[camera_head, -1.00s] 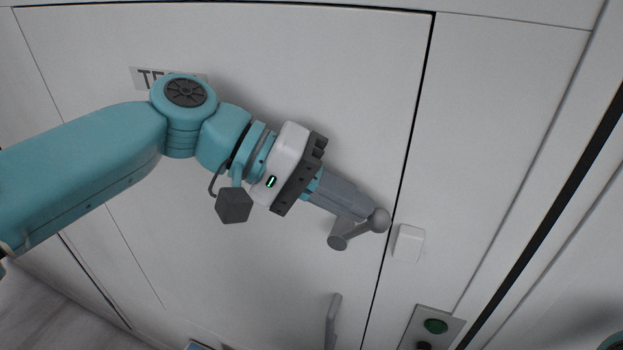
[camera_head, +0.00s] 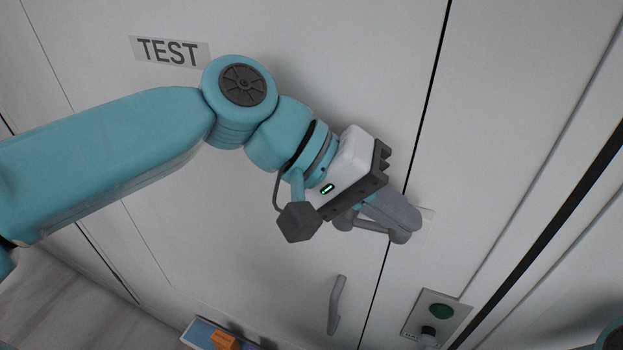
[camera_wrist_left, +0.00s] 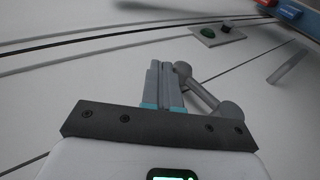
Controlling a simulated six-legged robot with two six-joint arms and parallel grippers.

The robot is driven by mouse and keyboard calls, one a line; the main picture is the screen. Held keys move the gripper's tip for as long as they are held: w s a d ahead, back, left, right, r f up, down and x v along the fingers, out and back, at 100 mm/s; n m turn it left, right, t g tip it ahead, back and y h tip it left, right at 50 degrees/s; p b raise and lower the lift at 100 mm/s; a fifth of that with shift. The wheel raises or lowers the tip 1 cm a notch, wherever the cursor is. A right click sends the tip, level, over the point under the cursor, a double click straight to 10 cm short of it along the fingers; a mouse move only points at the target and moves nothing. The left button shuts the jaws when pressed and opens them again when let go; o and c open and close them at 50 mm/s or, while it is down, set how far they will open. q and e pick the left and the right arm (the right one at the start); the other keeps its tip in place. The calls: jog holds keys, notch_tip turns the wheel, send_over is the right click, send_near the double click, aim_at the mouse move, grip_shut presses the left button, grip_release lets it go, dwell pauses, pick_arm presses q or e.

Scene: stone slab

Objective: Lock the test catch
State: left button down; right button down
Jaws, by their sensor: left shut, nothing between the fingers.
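The test catch is a grey lever (camera_head: 370,226) on the white door, below and right of the TEST label (camera_head: 170,51). It runs from its round pivot at left to a ball end at the door seam, pointing right and slightly down. The ball end lies against or just beside the white keeper block (camera_head: 428,218), which is mostly hidden by my fingers. My left gripper (camera_head: 398,212) is shut and empty, its fingertips at the ball end, apparently touching it. In the left wrist view the lever (camera_wrist_left: 205,92) lies right of the shut fingers (camera_wrist_left: 165,85). My right gripper is out of view.
A grey door handle (camera_head: 336,305) stands out below the catch. A panel with a green button (camera_head: 441,311) and a dark knob (camera_head: 428,331) sits at lower right. A blue-edged tray with an orange block (camera_head: 224,341) is at the bottom.

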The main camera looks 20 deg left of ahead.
pick_arm(q)
jog(key=shift+f, duration=0.2)
jog(key=shift+d, duration=0.15)
dwell(0.3)
